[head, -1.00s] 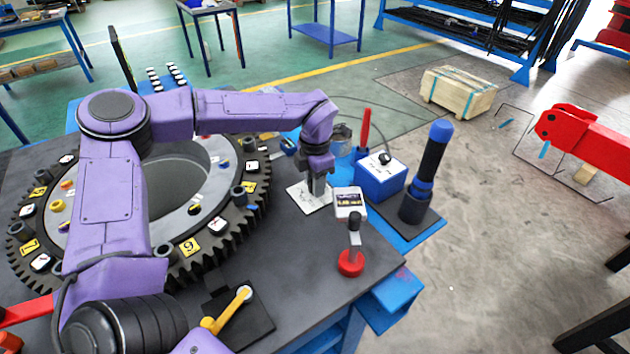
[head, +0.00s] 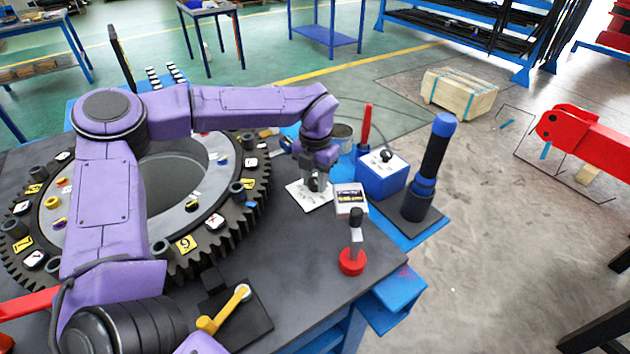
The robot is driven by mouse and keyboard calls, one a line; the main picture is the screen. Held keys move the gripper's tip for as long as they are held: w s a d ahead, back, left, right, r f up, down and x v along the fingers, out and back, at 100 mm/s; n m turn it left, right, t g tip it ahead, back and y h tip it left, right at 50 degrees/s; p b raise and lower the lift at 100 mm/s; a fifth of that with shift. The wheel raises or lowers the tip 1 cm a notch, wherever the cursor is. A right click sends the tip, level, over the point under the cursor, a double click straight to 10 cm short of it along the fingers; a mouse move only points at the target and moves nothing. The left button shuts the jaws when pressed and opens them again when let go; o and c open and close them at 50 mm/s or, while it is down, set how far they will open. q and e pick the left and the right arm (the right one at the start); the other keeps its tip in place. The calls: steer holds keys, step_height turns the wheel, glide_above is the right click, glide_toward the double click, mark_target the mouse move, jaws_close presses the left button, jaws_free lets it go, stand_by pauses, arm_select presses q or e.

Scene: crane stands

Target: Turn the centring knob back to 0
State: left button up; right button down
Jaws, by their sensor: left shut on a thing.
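The centring knob (head: 314,184) is a small dark knob on a white dial plate (head: 311,199) on the dark bench top. My left gripper (head: 315,178) reaches down over the plate from behind and is shut on the knob. The fingers and wrist hide much of the knob, and the dial marks are too small to read. My right gripper is not in view.
A toothed ring (head: 258,200) with numbered tiles lies left of the plate. Close right stand a small display box (head: 350,198), a red-based lever (head: 353,262), a blue switch box (head: 381,176) and a blue-topped black handle (head: 430,165). A yellow crank (head: 226,312) is in front.

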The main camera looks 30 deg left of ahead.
mark_target(315, 180)
arm_select(q)
steer(key=shift+n+b, duration=0.45)
steer(key=shift+n, duration=0.85)
steer(key=o, duration=1)
steer(key=shift+o, duration=0.2)
steer(key=shift+r, duration=0.15)
step_height(315, 180, up, 10)
steer(key=shift+r+b, duration=0.2)
steer(key=shift+b, duration=0.25)
